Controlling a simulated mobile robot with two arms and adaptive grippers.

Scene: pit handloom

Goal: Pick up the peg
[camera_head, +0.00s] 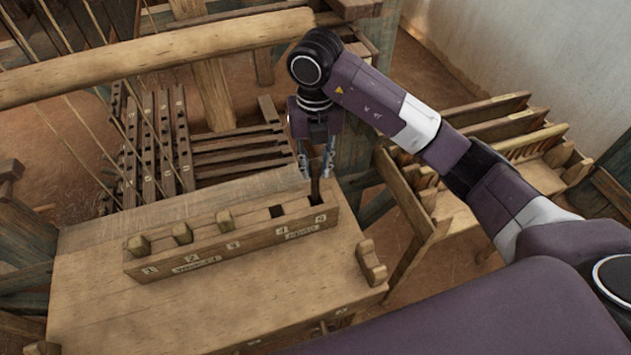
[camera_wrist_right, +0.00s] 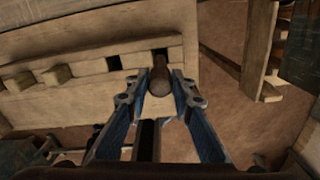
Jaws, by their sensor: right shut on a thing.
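A dark brown peg (camera_head: 315,188) stands at the slot marked 5, the right end of a long wooden peg box (camera_head: 235,252). My right gripper (camera_head: 317,174) points down over that slot, shut on the peg. In the right wrist view the peg (camera_wrist_right: 158,80) sits between the blue fingertips, with a dark slot opening just beyond it. I cannot tell whether its lower end is still inside the slot. Paler pegs stand in slot 1 (camera_head: 138,245), slot 2 (camera_head: 182,233) and slot 3 (camera_head: 225,220). Slot 4 (camera_head: 277,212) is empty. My left gripper is out of view.
The peg box stands on a wooden bench (camera_head: 270,290). A thick loom beam (camera_head: 160,52) crosses behind, with slatted wooden frames (camera_head: 240,150) below it. A wooden rack (camera_head: 510,120) stands at the right by the wall. The bench top in front of the box is clear.

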